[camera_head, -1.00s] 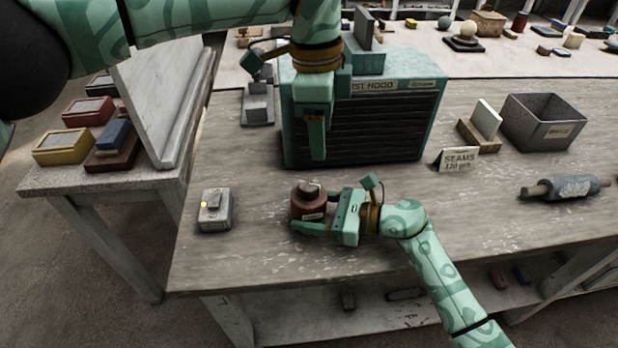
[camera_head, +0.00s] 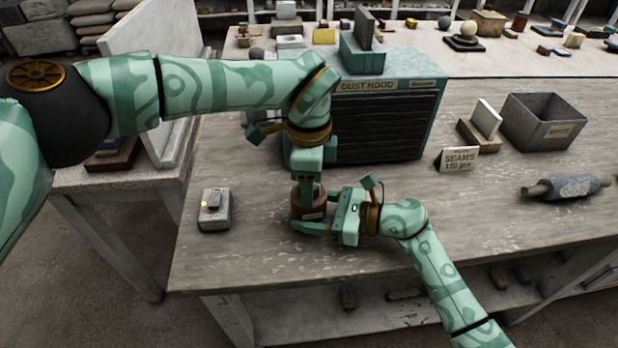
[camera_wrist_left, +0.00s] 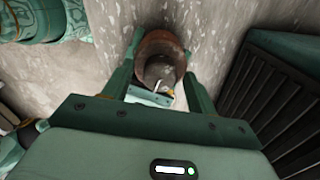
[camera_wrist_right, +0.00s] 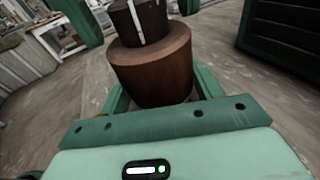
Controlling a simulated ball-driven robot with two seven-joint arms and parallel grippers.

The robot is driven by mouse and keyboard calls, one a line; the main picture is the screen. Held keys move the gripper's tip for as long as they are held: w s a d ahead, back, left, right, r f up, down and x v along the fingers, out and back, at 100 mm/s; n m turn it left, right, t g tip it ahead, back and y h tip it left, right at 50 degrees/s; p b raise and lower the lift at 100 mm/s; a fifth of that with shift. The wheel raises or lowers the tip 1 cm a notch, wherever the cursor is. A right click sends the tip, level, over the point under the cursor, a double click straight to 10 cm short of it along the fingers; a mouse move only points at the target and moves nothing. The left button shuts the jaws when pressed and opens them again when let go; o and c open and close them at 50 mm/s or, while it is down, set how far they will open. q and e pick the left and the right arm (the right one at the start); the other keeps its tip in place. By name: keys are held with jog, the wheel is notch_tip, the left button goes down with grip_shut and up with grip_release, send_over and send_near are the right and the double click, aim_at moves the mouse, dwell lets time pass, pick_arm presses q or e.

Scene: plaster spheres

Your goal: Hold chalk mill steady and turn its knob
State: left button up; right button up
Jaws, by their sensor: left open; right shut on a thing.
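The chalk mill, a reddish-brown cylinder (camera_head: 308,208), stands upright on the workbench; its body also shows in the right wrist view (camera_wrist_right: 155,68). Its dark knob with a pale line (camera_wrist_right: 142,20) is on top. My right gripper (camera_head: 314,213) is shut on the mill's body from the right, a finger on each side. My left gripper (camera_head: 309,188) points down over the mill, open, with its fingers on either side of the knob (camera_wrist_left: 160,72). I cannot tell whether they touch it. In the head view the left gripper hides most of the knob.
A dust hood (camera_head: 390,120) with dark slats stands close behind the mill. A small grey box with a lit yellow lamp (camera_head: 214,212) sits to the left. A "SEAMS" card (camera_head: 457,159), grey bin (camera_head: 543,122) and roller (camera_head: 567,188) are to the right. The front of the bench is clear.

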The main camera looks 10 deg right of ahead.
pick_arm(q)
jog(key=c, duration=1)
jog(key=shift+m, duration=0.3)
